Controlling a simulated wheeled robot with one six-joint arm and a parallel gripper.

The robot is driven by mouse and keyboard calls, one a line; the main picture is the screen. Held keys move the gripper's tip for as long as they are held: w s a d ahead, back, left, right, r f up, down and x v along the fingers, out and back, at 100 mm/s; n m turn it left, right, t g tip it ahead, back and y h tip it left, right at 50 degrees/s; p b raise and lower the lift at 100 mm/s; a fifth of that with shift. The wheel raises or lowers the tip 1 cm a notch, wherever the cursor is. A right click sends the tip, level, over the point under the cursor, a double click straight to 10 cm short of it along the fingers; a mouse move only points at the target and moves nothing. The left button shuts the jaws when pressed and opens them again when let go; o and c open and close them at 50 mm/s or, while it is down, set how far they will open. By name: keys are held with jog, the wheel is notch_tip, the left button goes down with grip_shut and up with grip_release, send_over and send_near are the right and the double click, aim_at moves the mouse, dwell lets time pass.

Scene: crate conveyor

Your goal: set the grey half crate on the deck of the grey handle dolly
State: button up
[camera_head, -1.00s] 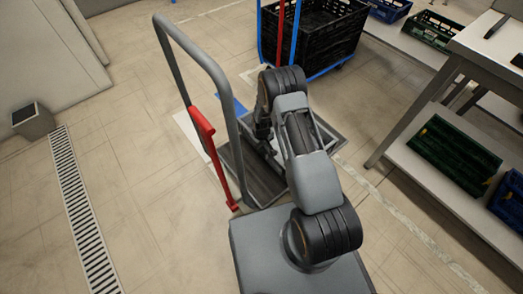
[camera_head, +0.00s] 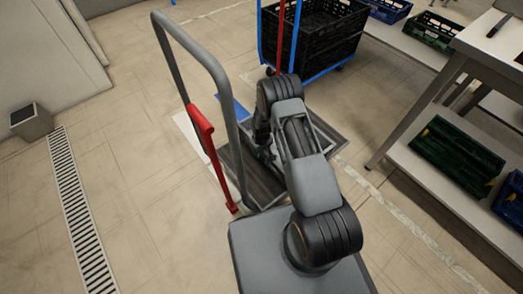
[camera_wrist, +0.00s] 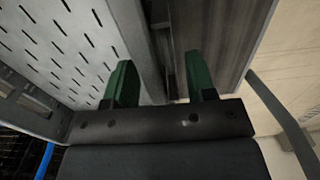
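The grey half crate (camera_wrist: 60,45) fills the left of the wrist view, with its slotted floor and a side wall showing. In the head view my arm mostly hides it. The grey handle dolly has a dark wood-like deck (camera_head: 244,180) and a tall grey tube handle at its left. The deck (camera_wrist: 222,40) also shows right of the crate wall in the wrist view. The crate appears to be over or on the deck; contact is hidden. My gripper (camera_wrist: 162,82) has its green fingers apart, one each side of the crate wall, with a gap visible beside the right finger.
A red part (camera_head: 206,145) hangs on the handle. A black crate (camera_head: 322,35) on a blue-framed dolly stands beyond. A shelf bench at the right holds green crates (camera_head: 456,155) and a blue crate (camera_head: 509,203).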

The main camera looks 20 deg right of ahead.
jog(key=shift+o, duration=0.2)
notch_tip(320, 180, up, 12)
jog(key=p, duration=0.4)
jog(key=shift+r, duration=0.15)
dwell(0.5)
jog(key=s+r+m+t+p, duration=0.15)
jog(key=r+p, duration=0.65)
jog(key=r, duration=1)
jog(key=s+r+m+p, duration=0.1)
jog(key=s+r+p, duration=0.4)
jog(key=r, duration=1.3)
jog(key=s+r+p, duration=0.5)
jog(key=r, duration=0.4)
jog(key=s+r+m+t+p, duration=0.1)
jog(key=s+r+p, duration=0.4)
jog(key=r, duration=0.4)
jog(key=s+r+m+t+p, duration=0.1)
jog(key=s+r+p, duration=0.4)
jog(key=r+p, duration=0.2)
jog(key=v, duration=0.2)
jog(key=shift+w+r, duration=0.15)
jog(key=shift+r, duration=0.3)
